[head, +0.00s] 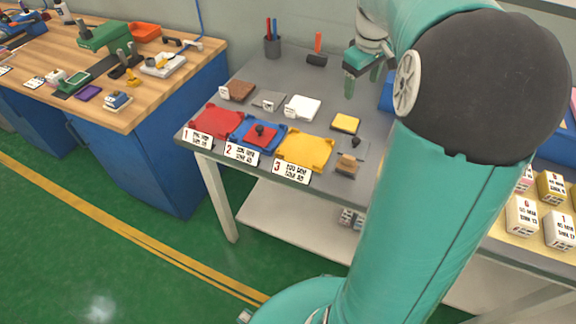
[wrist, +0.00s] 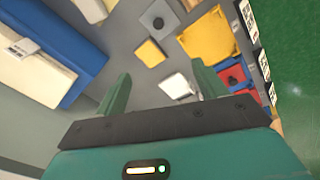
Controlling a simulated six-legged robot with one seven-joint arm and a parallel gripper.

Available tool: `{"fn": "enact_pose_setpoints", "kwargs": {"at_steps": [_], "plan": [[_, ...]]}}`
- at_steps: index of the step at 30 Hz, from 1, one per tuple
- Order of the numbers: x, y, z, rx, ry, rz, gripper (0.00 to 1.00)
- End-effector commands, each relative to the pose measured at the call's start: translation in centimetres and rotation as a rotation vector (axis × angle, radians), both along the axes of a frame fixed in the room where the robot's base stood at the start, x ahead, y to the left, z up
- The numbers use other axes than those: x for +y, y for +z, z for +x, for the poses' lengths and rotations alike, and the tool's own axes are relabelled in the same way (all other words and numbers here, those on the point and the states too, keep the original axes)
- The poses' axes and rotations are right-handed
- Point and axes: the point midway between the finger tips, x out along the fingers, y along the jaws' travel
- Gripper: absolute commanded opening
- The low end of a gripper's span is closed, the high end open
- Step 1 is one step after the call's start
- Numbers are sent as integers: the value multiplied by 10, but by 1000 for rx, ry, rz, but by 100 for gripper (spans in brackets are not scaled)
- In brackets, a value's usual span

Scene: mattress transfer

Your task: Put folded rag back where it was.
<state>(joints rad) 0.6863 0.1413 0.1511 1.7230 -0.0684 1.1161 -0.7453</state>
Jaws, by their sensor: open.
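A white, flat, folded-looking piece (head: 303,107), which may be the folded rag, lies on the grey table behind the yellow tray, with a small label in front. In the wrist view the white piece (wrist: 178,88) shows near the right finger. A thin grey piece (head: 269,101) and a brown block (head: 241,91) lie to its left; I cannot tell for sure which is the rag. My gripper (head: 363,82) is above the table, right of the white piece.
Along the front edge are a red tray (head: 215,122), a blue tray (head: 244,122) holding a red piece with a black knob (head: 259,131), and a yellow tray (head: 306,148). A yellow block (head: 345,123) lies nearby.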

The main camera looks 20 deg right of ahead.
Motion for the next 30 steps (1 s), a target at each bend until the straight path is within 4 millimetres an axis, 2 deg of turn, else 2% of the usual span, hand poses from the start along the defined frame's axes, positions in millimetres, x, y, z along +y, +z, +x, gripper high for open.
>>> {"fn": "enact_pose_setpoints", "kwargs": {"at_steps": [1, 6, 10, 15, 18, 22, 25, 30], "plan": [[30, 11, -5, -24, -3, -13, 71], [111, 29, -31, -110, -48, -19, 71], [164, 35, -61, -181, -81, -3, 71], [222, 30, -107, -276, -125, 51, 71], [248, 21, -134, -324, -150, 98, 71], [269, 8, -160, -365, -176, 153, 71], [277, 2, -170, -381, -187, 179, 71], [279, 0, -173, -384, -195, 188, 71]]}}
